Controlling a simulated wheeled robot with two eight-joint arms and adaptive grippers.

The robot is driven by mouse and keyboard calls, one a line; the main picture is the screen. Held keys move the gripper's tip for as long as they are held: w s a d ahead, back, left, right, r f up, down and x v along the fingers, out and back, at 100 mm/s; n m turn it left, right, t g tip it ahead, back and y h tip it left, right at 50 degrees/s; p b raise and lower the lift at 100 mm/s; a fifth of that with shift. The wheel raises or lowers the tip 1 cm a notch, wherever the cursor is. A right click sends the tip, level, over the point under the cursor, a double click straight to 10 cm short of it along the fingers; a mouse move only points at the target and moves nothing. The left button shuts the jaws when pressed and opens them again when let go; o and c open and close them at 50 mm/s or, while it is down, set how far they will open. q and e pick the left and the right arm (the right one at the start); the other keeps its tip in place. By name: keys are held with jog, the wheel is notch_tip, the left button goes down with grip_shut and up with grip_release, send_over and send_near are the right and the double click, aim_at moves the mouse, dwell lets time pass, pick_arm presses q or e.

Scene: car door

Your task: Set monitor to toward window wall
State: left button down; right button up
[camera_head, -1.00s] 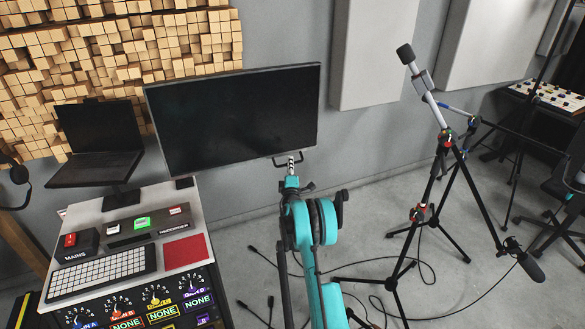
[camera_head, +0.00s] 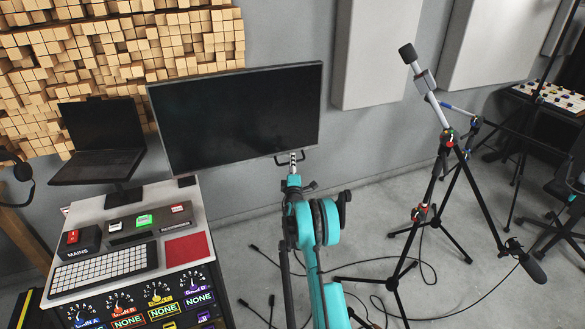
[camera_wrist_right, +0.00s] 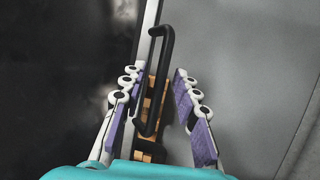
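The monitor (camera_head: 235,118) is a wide black screen in front of the wall, upright and slightly tilted in the picture. A black bar handle (camera_wrist_right: 170,50) sticks out at its edge; in the head view it shows at the lower right edge of the screen. My right gripper (camera_head: 293,160) is at this handle. In the wrist view my right gripper (camera_wrist_right: 160,95) has its two purple-padded fingers apart, one on each side of the handle. Gaps show between the pads and the bar. My left gripper is not in view.
A control console (camera_head: 130,240) with knobs and a keypad stands at lower left, with a laptop (camera_head: 98,140) behind it. A microphone stand (camera_head: 447,150) with cables on the floor stands at right. Wall panels (camera_head: 378,50) hang behind. Some floor between my arm and the stand is clear.

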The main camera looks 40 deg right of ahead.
jog(key=v, duration=1.2)
jog(key=shift+w+r, duration=0.1)
